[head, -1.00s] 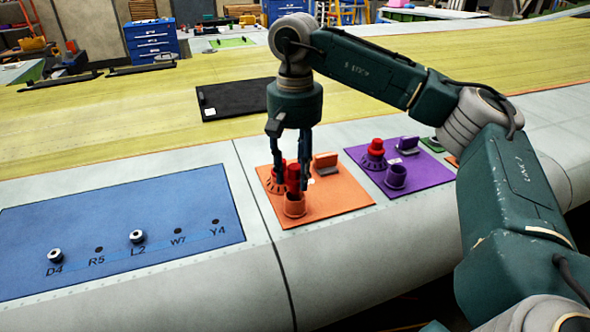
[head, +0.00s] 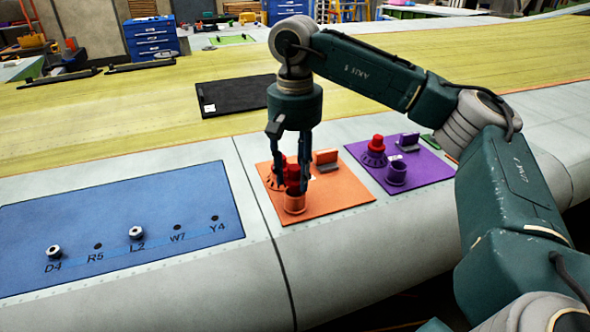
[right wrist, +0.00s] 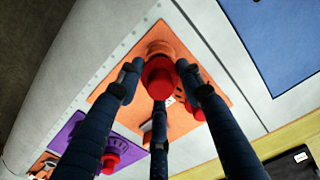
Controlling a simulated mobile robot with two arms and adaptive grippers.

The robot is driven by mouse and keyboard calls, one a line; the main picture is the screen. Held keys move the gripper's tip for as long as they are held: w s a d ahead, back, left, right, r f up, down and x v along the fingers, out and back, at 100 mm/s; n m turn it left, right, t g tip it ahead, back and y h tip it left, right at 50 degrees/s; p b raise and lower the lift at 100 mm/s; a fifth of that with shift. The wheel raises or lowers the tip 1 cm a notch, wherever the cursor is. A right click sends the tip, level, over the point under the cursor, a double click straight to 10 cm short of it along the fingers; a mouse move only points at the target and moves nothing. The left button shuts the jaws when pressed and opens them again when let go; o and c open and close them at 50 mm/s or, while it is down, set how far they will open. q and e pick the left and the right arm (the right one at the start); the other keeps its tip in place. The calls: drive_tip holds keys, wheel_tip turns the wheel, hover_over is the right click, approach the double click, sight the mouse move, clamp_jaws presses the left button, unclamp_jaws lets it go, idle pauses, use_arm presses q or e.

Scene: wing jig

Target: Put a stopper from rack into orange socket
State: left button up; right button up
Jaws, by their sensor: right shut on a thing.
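The orange socket (head: 294,203) is a short round cup on the orange panel (head: 340,200). My right gripper (head: 292,187) is directly above it, pointing down, its fingers shut on a red stopper (head: 293,173). The stopper's lower end is at the socket's mouth; I cannot tell whether it is inside. In the right wrist view the held stopper (right wrist: 158,78) is between three dark fingers, with the orange socket (right wrist: 158,47) just beyond. The orange rack (head: 272,180), partly hidden by a finger, stands behind left; another red stopper (right wrist: 198,112) shows there. My left gripper is out of view.
A purple panel (head: 425,172) farther right carries a purple socket (head: 396,174) and a red stopper (head: 376,143). A blue panel (head: 120,225) with two pale knobs lies left.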

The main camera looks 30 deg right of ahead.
drive_tip(key=shift+f+b, duration=0.75)
drive_tip(key=shift+f, duration=0.6)
idle(0.3)
drive_tip(key=o, duration=1.2)
drive_tip(key=shift+r, duration=0.15)
wheel_tip(320, 180, up, 12)
drive_tip(key=shift+f, duration=0.1)
